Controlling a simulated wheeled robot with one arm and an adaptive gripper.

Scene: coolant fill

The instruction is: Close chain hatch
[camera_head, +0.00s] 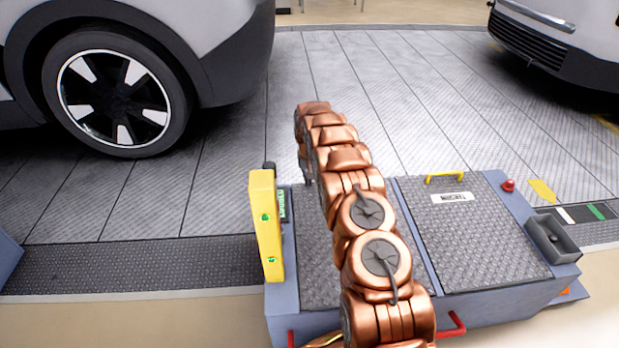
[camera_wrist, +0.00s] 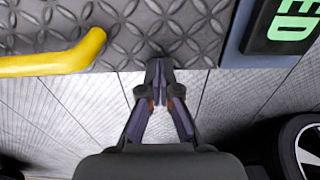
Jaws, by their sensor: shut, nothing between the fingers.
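A low blue-grey floor unit (camera_head: 410,310) has two treadplate panels. The left panel (camera_head: 312,255) lies flat, partly hidden by my arm; it also shows in the wrist view (camera_wrist: 130,30). A yellow handle (camera_wrist: 50,62) stands at its edge there, hidden in the head view. The right panel (camera_head: 480,250) lies flat, with its own yellow handle (camera_head: 444,176) and an unreadable label. My gripper (camera_wrist: 165,68) is shut and empty at the left panel's far edge, to the right of the handle in the wrist view. Whether it touches the panel cannot be told.
A dark display with green letters ending "ED" (camera_wrist: 285,22) sits beside the left panel. A yellow post (camera_head: 265,228) stands at the unit's left side. A red button (camera_head: 508,186) and a grey tray (camera_head: 552,240) are at the right. Cars stand behind, with clear floor between.

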